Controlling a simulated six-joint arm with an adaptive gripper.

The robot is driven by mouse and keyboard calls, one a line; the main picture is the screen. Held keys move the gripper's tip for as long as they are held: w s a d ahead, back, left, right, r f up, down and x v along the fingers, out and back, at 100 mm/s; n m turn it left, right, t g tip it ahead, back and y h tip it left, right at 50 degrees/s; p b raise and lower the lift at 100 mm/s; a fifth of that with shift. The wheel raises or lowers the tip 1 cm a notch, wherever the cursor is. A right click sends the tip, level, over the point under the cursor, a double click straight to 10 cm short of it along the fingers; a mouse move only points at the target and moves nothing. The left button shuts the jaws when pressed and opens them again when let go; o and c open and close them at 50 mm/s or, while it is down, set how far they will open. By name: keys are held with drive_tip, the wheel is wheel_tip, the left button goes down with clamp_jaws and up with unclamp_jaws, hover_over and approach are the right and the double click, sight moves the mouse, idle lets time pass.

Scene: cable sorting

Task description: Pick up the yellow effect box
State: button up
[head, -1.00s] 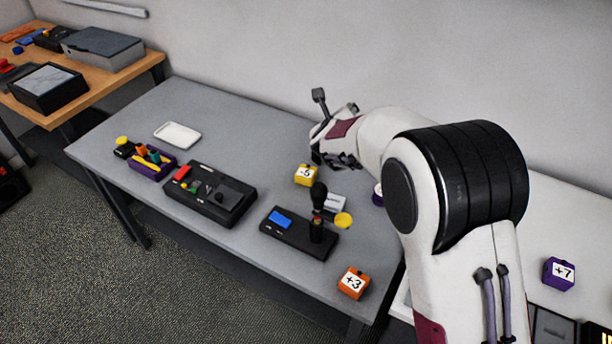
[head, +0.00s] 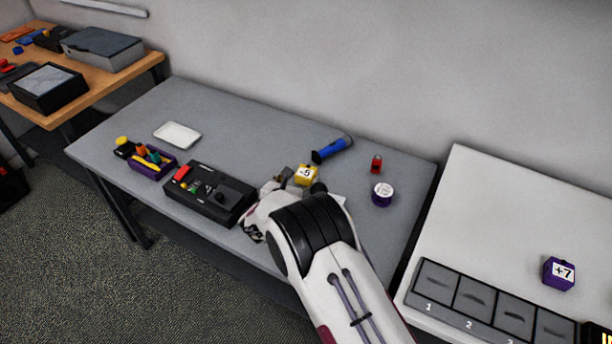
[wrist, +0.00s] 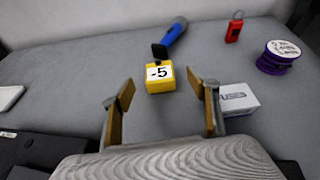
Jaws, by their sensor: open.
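The yellow effect box (head: 306,175) sits on the grey table and carries a white label reading -5. In the wrist view the yellow box (wrist: 160,85) stands just beyond the fingertips, roughly centred between them and a little to the right of the left finger. My gripper (wrist: 165,92) is open and empty, its two fingers spread on either side of the line to the box. In the head view my arm covers most of the gripper, which is low and close to the box on its near side.
A white fuse carton (wrist: 238,99) stands right beside the right finger. A blue-handled tool (wrist: 172,35) lies just behind the box. A red padlock-like item (head: 376,164) and a purple spool (head: 382,193) are to the right. A black device (head: 208,192) lies to the left.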

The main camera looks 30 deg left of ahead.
sight(305, 173)
drive_tip(key=shift+s+f+m, duration=0.25)
drive_tip(key=shift+f+m, duration=0.05)
drive_tip(key=shift+f, duration=0.1)
drive_tip(key=shift+w, duration=0.15)
drive_tip(key=shift+x, duration=1.2)
drive_tip(key=shift+x, duration=2.6)
drive_tip(key=shift+a, duration=0.2)
drive_tip(key=c, duration=1.3)
